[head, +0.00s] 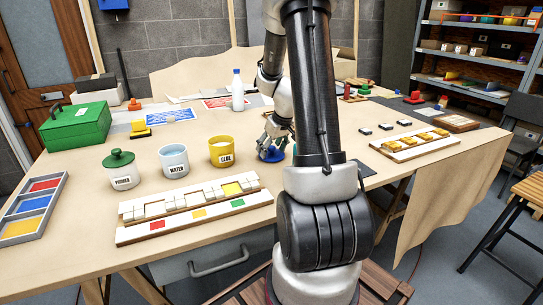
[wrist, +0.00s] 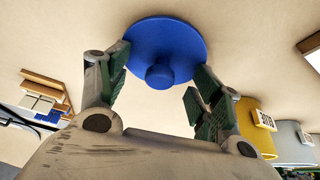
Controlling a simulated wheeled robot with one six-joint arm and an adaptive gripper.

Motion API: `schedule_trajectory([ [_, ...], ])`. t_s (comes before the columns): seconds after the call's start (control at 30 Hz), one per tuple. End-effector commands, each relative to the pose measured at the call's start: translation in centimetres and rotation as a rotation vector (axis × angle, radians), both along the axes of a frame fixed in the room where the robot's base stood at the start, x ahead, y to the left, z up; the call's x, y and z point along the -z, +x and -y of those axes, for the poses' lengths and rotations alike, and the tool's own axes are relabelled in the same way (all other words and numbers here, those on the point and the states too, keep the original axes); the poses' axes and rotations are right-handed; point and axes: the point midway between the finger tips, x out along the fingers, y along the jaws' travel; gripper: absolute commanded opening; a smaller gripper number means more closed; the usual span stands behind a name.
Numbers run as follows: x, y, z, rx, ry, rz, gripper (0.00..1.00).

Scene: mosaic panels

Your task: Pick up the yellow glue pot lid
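The yellow glue pot (head: 222,152) stands upright and open on the table, with no lid on it; its side shows in the wrist view (wrist: 250,130). A round blue lid with a knob (head: 271,155) lies on the table just right of it, and fills the upper middle of the wrist view (wrist: 165,40). My gripper (head: 275,137) is over the blue lid. In the wrist view my gripper (wrist: 164,68) is open, with a finger on either side of the lid's knob and nothing held. I cannot tell whether the fingers touch the lid. I make out no lid that is clearly yellow.
An open white water pot (head: 174,163) and a primer pot with green lid (head: 122,170) stand left of the glue pot. A tile rack (head: 195,215) lies in front. A white bottle (head: 238,92) stands behind. A green box (head: 77,126) is at the left.

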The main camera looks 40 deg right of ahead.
Motion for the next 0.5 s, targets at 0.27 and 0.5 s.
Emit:
schedule_trajectory([
  [0.27, 0.39, -0.24, -0.14, 0.000, 0.005, -0.008, 0.46],
  [0.5, 0.06, -0.28, -0.19, 0.000, 0.006, -0.009, 0.42],
])
